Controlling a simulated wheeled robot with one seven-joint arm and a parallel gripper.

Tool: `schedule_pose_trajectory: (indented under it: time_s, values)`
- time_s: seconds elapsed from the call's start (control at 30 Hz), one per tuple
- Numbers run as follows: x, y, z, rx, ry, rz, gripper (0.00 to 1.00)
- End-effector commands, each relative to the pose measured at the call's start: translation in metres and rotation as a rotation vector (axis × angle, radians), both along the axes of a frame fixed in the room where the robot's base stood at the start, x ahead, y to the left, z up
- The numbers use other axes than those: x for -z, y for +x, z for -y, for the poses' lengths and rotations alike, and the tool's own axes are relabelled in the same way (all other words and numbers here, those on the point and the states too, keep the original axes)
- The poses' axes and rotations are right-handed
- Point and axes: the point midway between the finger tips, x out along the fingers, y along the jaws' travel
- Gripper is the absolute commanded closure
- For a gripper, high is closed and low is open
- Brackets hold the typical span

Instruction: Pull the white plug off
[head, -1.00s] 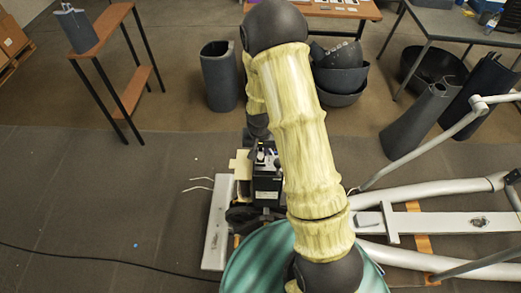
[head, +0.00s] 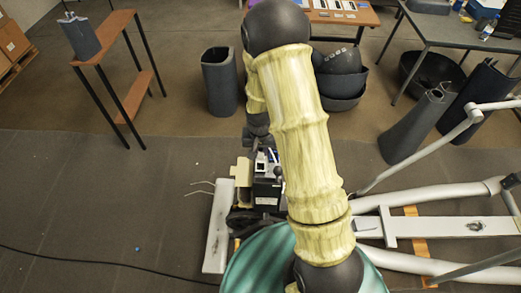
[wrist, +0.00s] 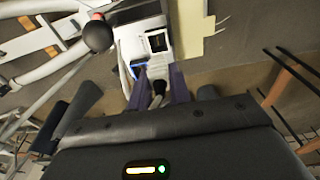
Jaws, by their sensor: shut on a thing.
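In the wrist view my gripper (wrist: 157,84) reaches up with two purple fingers, one on each side of a pale and dark piece between them. I take this held piece to be the white plug, mostly hidden between the fingers. Just past the fingertips is a white housing (wrist: 130,42) with a dark square opening and a blue spot low on its left. In the head view a small white part with a dark opening (head: 261,164) stands by a black box (head: 267,193).
A tan plate (head: 243,171) and two loose white wires (head: 202,188) are left of the black box. The elliptical's grey frame (head: 440,227) runs right. A dark ball knob (wrist: 97,35) is near my gripper. Floor on the left is open, crossed by a black cable.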

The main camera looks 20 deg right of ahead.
Motion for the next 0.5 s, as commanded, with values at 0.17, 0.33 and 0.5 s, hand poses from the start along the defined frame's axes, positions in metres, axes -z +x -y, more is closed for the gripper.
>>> schedule_pose_trajectory:
  time_s: [0.17, 0.33, 0.5]
  values:
    - [-0.0108, 0.0, 0.0, 0.0, 0.0, 0.0, 1.0]
    - [-0.0142, 0.0, 0.0, 0.0, 0.0, 0.0, 1.0]
    - [-0.0135, 0.0, 0.0, 0.0, 0.0, 0.0, 1.0]
